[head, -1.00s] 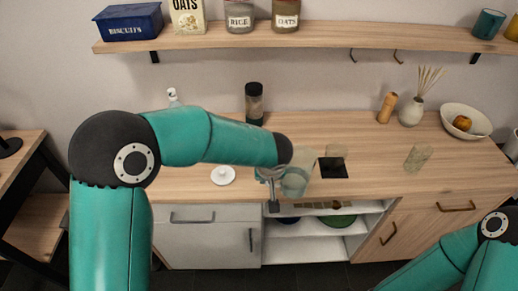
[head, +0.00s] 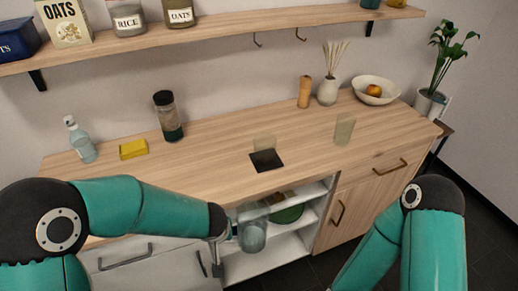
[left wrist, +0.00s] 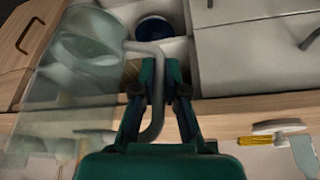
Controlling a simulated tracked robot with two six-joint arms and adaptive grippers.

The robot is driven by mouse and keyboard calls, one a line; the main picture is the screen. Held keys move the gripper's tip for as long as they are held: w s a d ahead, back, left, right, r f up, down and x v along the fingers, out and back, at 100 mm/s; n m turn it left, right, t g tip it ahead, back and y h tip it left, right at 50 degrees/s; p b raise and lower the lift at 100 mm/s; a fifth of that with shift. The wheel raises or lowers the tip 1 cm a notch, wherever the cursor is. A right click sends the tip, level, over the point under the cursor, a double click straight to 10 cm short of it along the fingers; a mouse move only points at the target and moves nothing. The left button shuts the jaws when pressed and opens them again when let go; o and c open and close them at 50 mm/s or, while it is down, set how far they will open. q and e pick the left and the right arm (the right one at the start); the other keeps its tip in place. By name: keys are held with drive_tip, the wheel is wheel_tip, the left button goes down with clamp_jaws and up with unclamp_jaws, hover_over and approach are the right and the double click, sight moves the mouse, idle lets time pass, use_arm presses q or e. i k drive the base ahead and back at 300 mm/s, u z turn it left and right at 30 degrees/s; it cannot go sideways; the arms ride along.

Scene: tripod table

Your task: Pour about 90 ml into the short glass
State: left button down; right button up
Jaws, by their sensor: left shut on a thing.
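My left gripper (left wrist: 160,95) is shut on the grey handle (left wrist: 153,100) of a clear jug (left wrist: 75,75). In the head view the jug (head: 253,232) hangs in front of the cabinet's open shelves, lower and nearer than the counter's front edge. Its lower part looks bluish; the liquid level is unclear. A short clear glass (head: 264,142) stands at the back of a black square (head: 267,162) on the counter, apart from the jug. A taller clear glass (head: 344,129) stands further right. My right arm shows at the right, but its gripper is out of view.
A dark-topped jar (head: 167,117), yellow sponge (head: 133,149) and spray bottle (head: 80,140) stand at the left of the counter (head: 215,135). A wooden mill (head: 305,92), reed vase (head: 327,90) and fruit bowl (head: 376,89) stand at the back right.

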sight(264, 144)
drive_tip(key=u, duration=1.7)
drive_tip(key=i, duration=0.1)
drive_tip(key=z, duration=2.95)
drive_tip(key=i, duration=1.35)
drive_tip(key=z, duration=2.2)
